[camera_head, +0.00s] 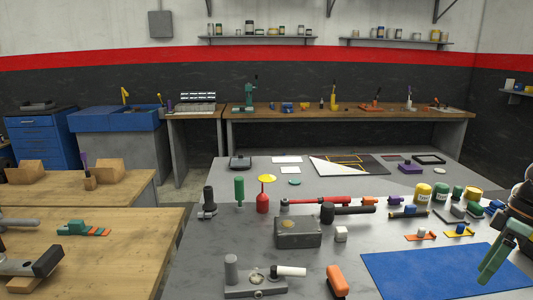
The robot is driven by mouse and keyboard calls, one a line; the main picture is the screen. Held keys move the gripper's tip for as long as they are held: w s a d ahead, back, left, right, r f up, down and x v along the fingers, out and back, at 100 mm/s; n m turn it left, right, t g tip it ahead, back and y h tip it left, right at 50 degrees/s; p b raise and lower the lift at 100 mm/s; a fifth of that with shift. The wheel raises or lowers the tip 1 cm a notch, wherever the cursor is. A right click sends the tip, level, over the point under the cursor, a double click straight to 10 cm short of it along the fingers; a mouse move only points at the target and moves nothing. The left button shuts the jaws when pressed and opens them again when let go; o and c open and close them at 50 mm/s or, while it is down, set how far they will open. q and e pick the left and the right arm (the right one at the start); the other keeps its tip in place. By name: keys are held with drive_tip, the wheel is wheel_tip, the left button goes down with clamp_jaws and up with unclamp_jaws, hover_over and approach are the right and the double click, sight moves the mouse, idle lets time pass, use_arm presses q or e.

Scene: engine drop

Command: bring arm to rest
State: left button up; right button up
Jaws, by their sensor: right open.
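My right gripper (490,272) comes in at the right edge of the picture. It has green fingers below a dark wrist and is open. It hangs in front of the right part of a blue mat (420,277) on the grey table (210,250), with nothing seen between its fingers. I cannot tell its exact height above the mat. My left gripper is not in view.
A grey metal box (298,232), a red torque-wrench-like tool (320,201), an orange block (336,280) and a grey fixture (255,283) stand on the table. Several small jars, including a yellow one (423,192), stand near the gripper. The mat's visible surface is bare.

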drive_tip(key=s+d+f+m+t+h, duration=0.1)
drive_tip(key=s+f+t+h, duration=0.15)
drive_tip(key=f, duration=1.15)
drive_tip(key=s+d+f+t+h, duration=0.1)
drive_tip(key=s+f+t+h, duration=0.2)
drive_tip(key=f, duration=1.1)
drive_tip(key=s+a+f+n+t+y, duration=0.1)
drive_tip(key=s+a+f+n+y, duration=0.1)
drive_tip(key=s+a, duration=0.45)
drive_tip(key=s+a+f+n+t+y, duration=0.1)
drive_tip(key=s+a+f+t, duration=0.1)
drive_tip(key=s+a, duration=0.5)
drive_tip(key=a+f+m+y, duration=0.1)
drive_tip(key=a+m, duration=0.7)
drive_tip(key=a, duration=1.2)
drive_tip(key=shift+s+a+f+m+t+y, duration=0.15)
drive_tip(key=shift+s+f+m+t+y, duration=0.2)
drive_tip(key=shift+t, duration=0.1)
